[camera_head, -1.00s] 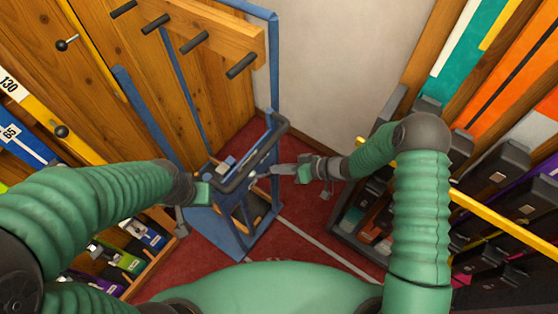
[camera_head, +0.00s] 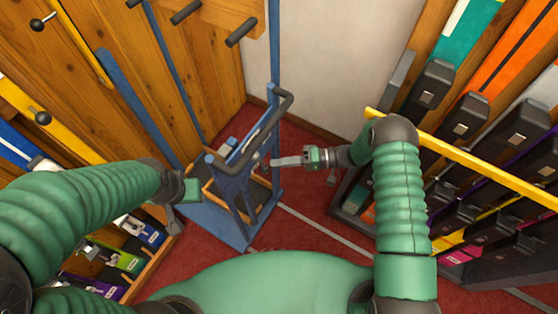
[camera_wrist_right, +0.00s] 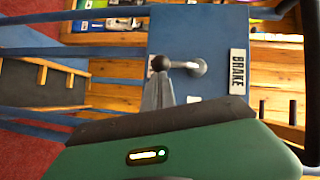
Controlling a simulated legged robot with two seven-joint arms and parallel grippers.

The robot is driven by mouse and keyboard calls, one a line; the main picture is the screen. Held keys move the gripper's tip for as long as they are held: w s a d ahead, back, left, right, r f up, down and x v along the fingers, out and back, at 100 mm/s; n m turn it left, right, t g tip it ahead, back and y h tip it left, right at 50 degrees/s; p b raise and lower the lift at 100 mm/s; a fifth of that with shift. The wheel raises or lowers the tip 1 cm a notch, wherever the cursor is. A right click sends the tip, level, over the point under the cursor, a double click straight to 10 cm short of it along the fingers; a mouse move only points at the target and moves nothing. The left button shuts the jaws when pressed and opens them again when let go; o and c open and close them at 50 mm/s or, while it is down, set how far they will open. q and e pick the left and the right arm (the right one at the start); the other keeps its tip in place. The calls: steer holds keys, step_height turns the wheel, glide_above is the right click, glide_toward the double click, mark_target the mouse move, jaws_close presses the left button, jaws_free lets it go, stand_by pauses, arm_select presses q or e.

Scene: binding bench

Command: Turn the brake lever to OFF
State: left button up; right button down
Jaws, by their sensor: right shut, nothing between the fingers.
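The brake lever (camera_wrist_right: 180,65) is a short silver arm with a dark knob, on a round silver hub on a blue panel. A white plate reading BRAKE (camera_wrist_right: 238,68) is beside it. No ON or OFF mark is readable. My right gripper (camera_wrist_right: 158,84) is shut and empty, its tips close to the knob; I cannot tell whether they touch. In the head view the right gripper (camera_head: 276,162) points left at the blue stand (camera_head: 218,222), where the lever is tiny. My left gripper (camera_head: 174,216) hangs left of the stand; its fingers are unclear.
The stand has a dark padded handle (camera_head: 236,158) and blue bars close to my right gripper. Wooden wall racks (camera_head: 150,85) are at the left, and a rack of boards with a yellow rail (camera_head: 470,165) is at the right. Red floor (camera_head: 300,235) is open in front.

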steer(key=shift+s+a+f, duration=0.1)
steer(key=shift+s+a, duration=0.1)
steer(key=shift+a, duration=0.1)
stand_by(0.4)
steer(key=s+r, duration=0.2)
steer(key=s, duration=0.6)
steer(key=s+a+r+p, duration=0.1)
steer(key=s+r, duration=0.1)
steer(key=s, duration=0.6)
steer(key=shift+r+p, duration=0.3)
steer(key=shift+r, duration=0.1)
